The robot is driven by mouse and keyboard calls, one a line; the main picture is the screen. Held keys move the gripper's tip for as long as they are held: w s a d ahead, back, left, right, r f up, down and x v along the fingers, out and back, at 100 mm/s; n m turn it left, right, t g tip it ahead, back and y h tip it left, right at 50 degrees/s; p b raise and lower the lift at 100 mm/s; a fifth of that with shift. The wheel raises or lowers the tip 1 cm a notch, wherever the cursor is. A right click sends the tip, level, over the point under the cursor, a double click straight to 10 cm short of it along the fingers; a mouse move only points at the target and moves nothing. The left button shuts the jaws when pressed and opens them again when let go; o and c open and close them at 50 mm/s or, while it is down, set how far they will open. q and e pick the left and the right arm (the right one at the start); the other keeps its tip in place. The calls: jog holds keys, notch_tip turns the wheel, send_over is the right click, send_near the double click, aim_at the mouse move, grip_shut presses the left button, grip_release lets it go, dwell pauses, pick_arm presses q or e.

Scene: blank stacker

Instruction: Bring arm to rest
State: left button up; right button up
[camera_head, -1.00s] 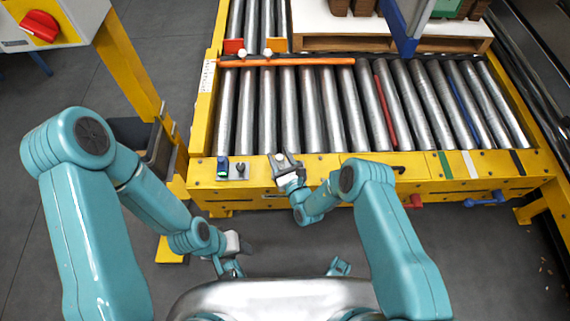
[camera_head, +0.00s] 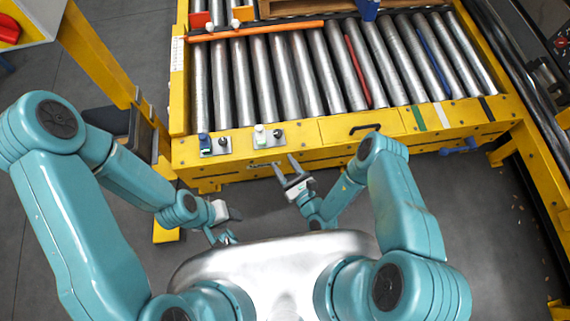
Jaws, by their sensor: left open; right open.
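My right gripper (camera_head: 287,167) is open and empty. Its two grey fingers point up toward the front yellow rail of the conveyor, just below a small button panel. The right arm (camera_head: 343,190) is bent, with its forearm folded in front of my body. My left gripper (camera_head: 228,211) hangs low beside my body, clear of the conveyor. It is small and partly hidden in this view, and I see nothing held in it. The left arm (camera_head: 130,182) is bent down from its raised elbow.
The roller conveyor (camera_head: 300,138) has a yellow frame. An orange bar (camera_head: 255,31) crosses the rollers. A yellow post (camera_head: 103,55) stands left. Grey floor lies open between.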

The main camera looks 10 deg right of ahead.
dwell(0.4)
jog(key=s+a+r+n+g+y, duration=0.3)
jog(key=s+a+n+g+y, duration=0.2)
jog(key=s+n+g, duration=0.25)
jog(key=s+a+r+n+g+y, duration=0.35)
jog(key=s+a+n+g, duration=0.2)
jog(key=s+g, duration=0.3)
jog(key=s+d+f+n+g+h, duration=0.2)
jog(key=s+d+n+g+h, duration=0.55)
jog(key=d+n, duration=0.3)
jog(key=w+d+r+n+t+h, duration=0.1)
jog(key=w+d+n+t+h, duration=0.2)
jog(key=w+d+n+t, duration=0.2)
jog(key=w+n+t, duration=0.1)
jog(key=w+t, duration=0.1)
jog(key=w, duration=0.1)
jog(key=shift+w+d+r+h, duration=0.25)
jog(key=shift+d+r+h, duration=0.1)
jog(key=shift+r+h, duration=0.05)
jog(key=shift+s, duration=0.15)
